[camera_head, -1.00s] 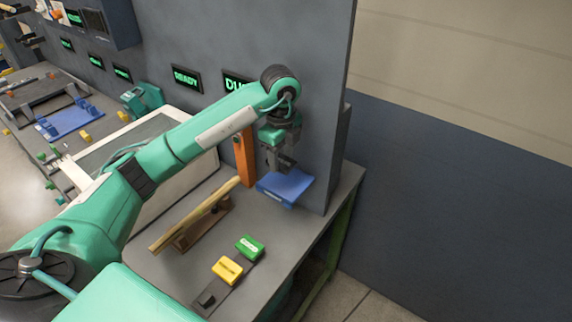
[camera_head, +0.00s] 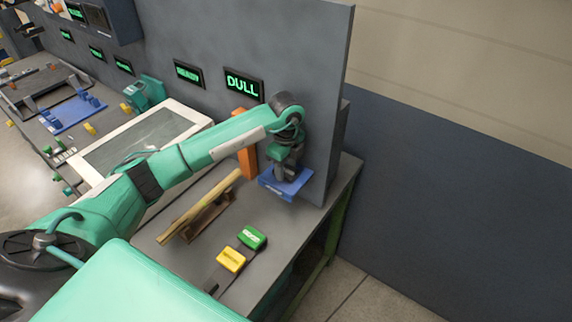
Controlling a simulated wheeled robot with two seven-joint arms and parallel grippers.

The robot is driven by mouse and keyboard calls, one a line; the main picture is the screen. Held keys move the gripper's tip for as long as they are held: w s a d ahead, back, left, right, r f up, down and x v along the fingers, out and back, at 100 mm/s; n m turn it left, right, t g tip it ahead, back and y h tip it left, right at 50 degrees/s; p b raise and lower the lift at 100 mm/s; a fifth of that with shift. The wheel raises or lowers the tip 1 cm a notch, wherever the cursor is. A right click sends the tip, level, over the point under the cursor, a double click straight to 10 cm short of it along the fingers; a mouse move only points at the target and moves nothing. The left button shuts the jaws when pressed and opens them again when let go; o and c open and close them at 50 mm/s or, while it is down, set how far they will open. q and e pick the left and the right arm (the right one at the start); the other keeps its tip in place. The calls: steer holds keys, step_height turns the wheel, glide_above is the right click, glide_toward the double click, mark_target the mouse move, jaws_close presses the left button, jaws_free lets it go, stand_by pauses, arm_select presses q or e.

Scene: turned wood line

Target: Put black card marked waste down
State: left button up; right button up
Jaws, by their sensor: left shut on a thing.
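My left gripper (camera_head: 286,172) is shut at the blue tray (camera_head: 275,184) beside the grey upright panel. A small dark shape between its fingers looks like the black card, but it blends with the dark fingers and no marking can be read. I cannot tell whether it touches the tray. A green card (camera_head: 252,237) and a yellow card (camera_head: 231,259) sit on a dark strip on the grey bench. My right gripper is not in view.
A wooden piece (camera_head: 200,205) lies on a brown stand left of the cards. An orange post (camera_head: 247,158) stands behind my left wrist. A sign reading DULL (camera_head: 244,85) hangs on the grey panel (camera_head: 318,110). Bare bench (camera_head: 295,222) lies right of the cards.

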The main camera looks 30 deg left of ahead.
mark_target(286, 170)
arm_select(q)
steer(key=shift+f, duration=0.1)
steer(key=o, duration=1)
steer(key=shift+c, duration=0.2)
step_height(286, 170, up, 12)
steer(key=b, duration=0.4)
